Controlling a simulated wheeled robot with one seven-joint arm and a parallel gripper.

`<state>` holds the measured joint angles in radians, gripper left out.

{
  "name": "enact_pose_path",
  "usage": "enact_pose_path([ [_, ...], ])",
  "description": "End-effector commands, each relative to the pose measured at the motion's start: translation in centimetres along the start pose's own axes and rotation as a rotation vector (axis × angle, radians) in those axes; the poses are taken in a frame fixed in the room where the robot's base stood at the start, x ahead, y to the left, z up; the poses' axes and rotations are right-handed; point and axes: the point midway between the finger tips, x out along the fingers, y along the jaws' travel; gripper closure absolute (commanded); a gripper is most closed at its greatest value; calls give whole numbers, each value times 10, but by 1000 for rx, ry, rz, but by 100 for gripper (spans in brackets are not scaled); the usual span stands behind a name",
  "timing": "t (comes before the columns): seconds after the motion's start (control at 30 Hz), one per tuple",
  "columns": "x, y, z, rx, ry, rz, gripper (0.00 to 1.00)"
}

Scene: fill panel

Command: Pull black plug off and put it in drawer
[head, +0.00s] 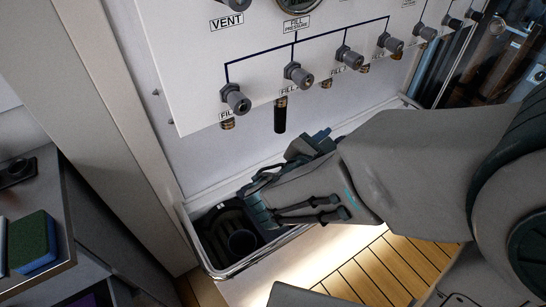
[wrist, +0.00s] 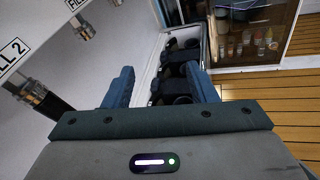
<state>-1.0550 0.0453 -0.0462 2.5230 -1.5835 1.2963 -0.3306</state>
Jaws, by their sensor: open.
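The black plug (head: 280,115) hangs under the second fill valve on the white panel. It also shows in the wrist view (wrist: 36,97), at the left below a brass fitting by the "FILL 2" label. The drawer (head: 238,273) is a long open bin below the panel, with dark round things inside. In the wrist view the drawer (wrist: 156,69) lies ahead, beyond my fingers. My gripper (wrist: 161,84) is open with nothing between its blue fingers. It is over the drawer, apart from the plug and to its right in the wrist view. My arm hides part of the drawer.
The panel (head: 190,40) carries a row of grey valves with brass fittings under them. A shelf with a green and blue sponge (head: 30,243) is at the left. A glass-fronted cabinet (wrist: 250,32) with jars stands beyond the drawer. The slatted wood floor (head: 370,270) is clear.

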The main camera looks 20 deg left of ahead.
Motion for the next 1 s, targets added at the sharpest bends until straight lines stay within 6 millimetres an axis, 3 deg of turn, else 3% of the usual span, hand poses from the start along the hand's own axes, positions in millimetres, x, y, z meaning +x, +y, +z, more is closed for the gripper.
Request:
enact_pose_path([
  [0.03, -12, 22, -19, -79, -27, 111, 48],
  [0.2, -52, 73, -47, -244, -113, 379, 48],
  [0.4, -73, 96, -58, -306, -154, 501, 48],
  [0.57, -60, 104, -57, -307, -156, 502, 48],
  [1.0, 13, 146, -51, -306, -155, 501, 48],
])
